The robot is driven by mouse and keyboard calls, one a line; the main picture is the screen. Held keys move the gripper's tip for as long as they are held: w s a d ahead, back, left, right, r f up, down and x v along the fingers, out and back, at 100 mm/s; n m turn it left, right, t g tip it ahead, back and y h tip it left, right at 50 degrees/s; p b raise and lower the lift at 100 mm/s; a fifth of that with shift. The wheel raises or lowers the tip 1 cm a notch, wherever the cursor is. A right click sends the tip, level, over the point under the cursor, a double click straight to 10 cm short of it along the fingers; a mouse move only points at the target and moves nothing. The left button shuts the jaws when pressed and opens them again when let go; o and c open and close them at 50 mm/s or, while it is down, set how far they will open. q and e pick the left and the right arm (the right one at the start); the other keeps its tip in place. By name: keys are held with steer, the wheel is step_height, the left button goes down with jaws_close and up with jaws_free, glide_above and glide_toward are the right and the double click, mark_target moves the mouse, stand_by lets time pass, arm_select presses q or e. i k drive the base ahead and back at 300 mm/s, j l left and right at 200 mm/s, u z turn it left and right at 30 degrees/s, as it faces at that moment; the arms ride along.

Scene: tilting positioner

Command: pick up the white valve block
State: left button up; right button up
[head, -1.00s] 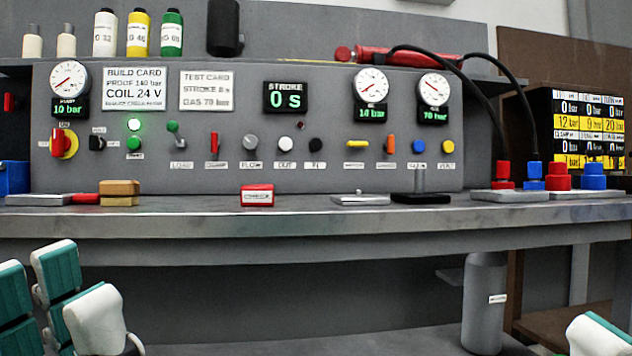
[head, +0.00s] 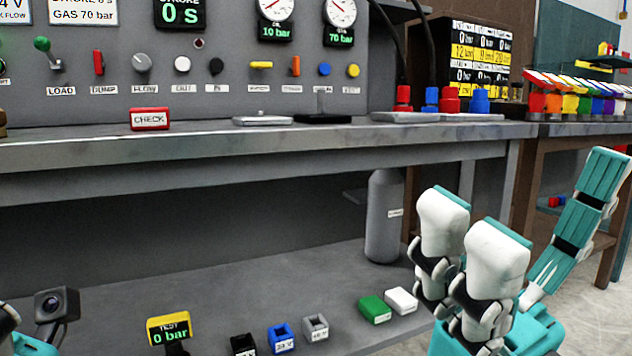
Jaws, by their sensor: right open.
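The white valve block (head: 401,300) lies on the lower shelf under the bench, right of the green block (head: 376,309) and close beside it. My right gripper (head: 520,215) is at the right, fingers pointing up and spread apart, with nothing between them. Its two white-padded fingers are just right of the white block in the picture, not visibly touching it. A small white and teal part of my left gripper (head: 8,322) shows at the lower left edge. The rest of it is out of the picture.
A grey block (head: 315,327), a blue block (head: 280,338) and a black block (head: 243,345) stand left on the shelf, near a yellow-topped test display (head: 170,330). A grey cylinder (head: 383,215) stands behind the white block. The bench edge (head: 250,150) overhangs the shelf.

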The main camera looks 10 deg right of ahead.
mark_target(400, 300)
steer(key=z, duration=0.8)
